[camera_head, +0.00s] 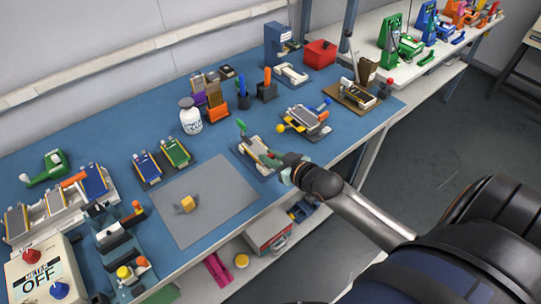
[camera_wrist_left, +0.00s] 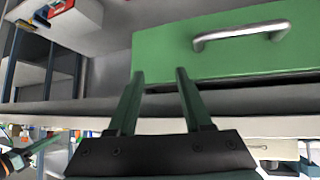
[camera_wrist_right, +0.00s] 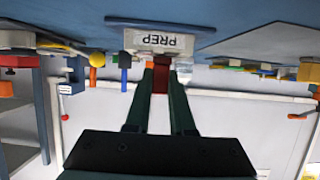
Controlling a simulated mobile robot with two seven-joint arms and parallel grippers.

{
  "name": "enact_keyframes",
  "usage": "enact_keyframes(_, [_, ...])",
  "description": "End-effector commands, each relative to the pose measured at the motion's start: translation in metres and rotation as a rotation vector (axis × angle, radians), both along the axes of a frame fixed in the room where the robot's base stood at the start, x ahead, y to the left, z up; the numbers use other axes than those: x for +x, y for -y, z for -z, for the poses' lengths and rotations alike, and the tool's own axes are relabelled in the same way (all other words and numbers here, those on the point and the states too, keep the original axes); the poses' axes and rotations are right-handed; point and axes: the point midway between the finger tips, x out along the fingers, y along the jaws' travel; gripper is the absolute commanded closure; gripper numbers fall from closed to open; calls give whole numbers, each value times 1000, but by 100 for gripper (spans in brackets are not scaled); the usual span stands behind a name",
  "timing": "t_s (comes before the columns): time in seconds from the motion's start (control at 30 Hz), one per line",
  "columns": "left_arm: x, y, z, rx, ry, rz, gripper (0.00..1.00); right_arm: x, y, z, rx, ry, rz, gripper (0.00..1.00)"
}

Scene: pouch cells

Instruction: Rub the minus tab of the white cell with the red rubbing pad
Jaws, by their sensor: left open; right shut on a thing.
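The white cell (camera_head: 254,146) lies in a holder on a dark mat on the blue bench, at the centre of the head view. My right gripper (camera_head: 289,168) is at the near right end of that holder. In the right wrist view its fingers (camera_wrist_right: 161,68) are shut on the red rubbing pad (camera_wrist_right: 160,78), close to a white block marked PREP (camera_wrist_right: 162,42). The fingers and arm partly hide the pad and the near end of the holder, so I cannot tell whether the pad touches the minus tab. My left gripper (camera_wrist_left: 157,78) is open and empty.
A green drawer front (camera_wrist_left: 240,45) with a metal handle faces my left gripper. A white bottle (camera_head: 190,117) and a tray with coloured knobs (camera_head: 303,120) stand near the holder.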

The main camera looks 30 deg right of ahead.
Motion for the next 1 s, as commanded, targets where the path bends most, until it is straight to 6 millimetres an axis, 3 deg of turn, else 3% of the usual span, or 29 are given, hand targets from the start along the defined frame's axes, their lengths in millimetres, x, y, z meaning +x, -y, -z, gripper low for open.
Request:
enact_keyframes(0.37, [0,0,2,0,0,0,50,0,-1,4,0,0,0,100])
enact_keyframes(0.77, [0,0,-8,0,0,0,50,-1,-17,4,2,-1,0,100])
enact_keyframes(1.0, [0,0,-9,0,0,0,50,-1,-9,4,-2,-2,-1,100])
